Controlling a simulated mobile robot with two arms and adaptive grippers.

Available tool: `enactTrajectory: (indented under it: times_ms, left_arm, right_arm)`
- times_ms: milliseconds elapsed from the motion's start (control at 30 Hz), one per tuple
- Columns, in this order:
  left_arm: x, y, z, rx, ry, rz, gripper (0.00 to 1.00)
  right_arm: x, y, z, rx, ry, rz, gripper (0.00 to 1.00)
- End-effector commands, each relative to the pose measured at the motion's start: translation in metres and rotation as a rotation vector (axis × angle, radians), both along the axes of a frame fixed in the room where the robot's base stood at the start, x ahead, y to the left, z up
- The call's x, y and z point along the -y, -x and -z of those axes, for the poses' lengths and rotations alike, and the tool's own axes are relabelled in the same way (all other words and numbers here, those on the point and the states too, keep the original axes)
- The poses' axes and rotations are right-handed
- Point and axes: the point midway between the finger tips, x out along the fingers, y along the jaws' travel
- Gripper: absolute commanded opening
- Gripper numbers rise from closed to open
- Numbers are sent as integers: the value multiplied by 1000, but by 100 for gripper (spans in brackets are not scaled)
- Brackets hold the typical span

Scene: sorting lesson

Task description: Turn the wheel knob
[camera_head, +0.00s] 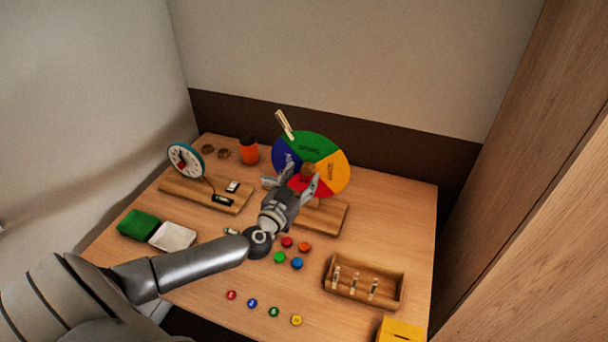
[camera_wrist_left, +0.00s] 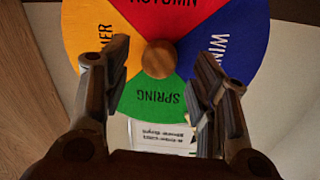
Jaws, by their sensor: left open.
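The season wheel (camera_head: 336,172) stands upright on a wooden base at the back of the table, with green, yellow, red and blue sectors. Its round wooden knob (camera_head: 308,170) sits at the centre. In the left wrist view the wheel (camera_wrist_left: 150,95) appears upside down, with the knob (camera_wrist_left: 158,59) between the fingers. My left gripper (camera_head: 291,184) is open in front of the wheel, its fingers on either side of the knob in the wrist view (camera_wrist_left: 160,53). Contact with the knob cannot be told. My right gripper is not in view.
A toy clock (camera_head: 186,159) and an orange jar (camera_head: 249,151) stand left of the wheel. Several coloured buttons lie in front. A wooden box (camera_head: 365,283) holds clothespins; another clothespin (camera_head: 284,124) is at the wheel's rim.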

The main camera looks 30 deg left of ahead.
Motion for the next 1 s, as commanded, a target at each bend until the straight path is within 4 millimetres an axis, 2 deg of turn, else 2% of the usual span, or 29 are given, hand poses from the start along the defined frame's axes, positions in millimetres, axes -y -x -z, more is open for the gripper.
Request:
enactTrajectory:
  times_ms: [100, 200, 533, 700, 900, 1000]
  left_arm:
    - [-2, -13, 0, 1, -1, -2, 54]
    - [-3, -18, 0, 1, -1, 0, 54]
    - [-3, -21, 0, -1, 0, 0, 54]
    - [-3, -21, 0, 0, 0, 0, 33]
    - [-3, -21, 0, 0, 0, 0, 8]
    - [-3, -21, 0, 0, 1, 0, 7]
  right_arm:
    - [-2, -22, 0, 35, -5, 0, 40]
    - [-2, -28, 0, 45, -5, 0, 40]
    - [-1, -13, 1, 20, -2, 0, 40]
    - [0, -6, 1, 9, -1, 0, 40]
    - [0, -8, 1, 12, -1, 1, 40]
    - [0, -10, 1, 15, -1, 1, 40]
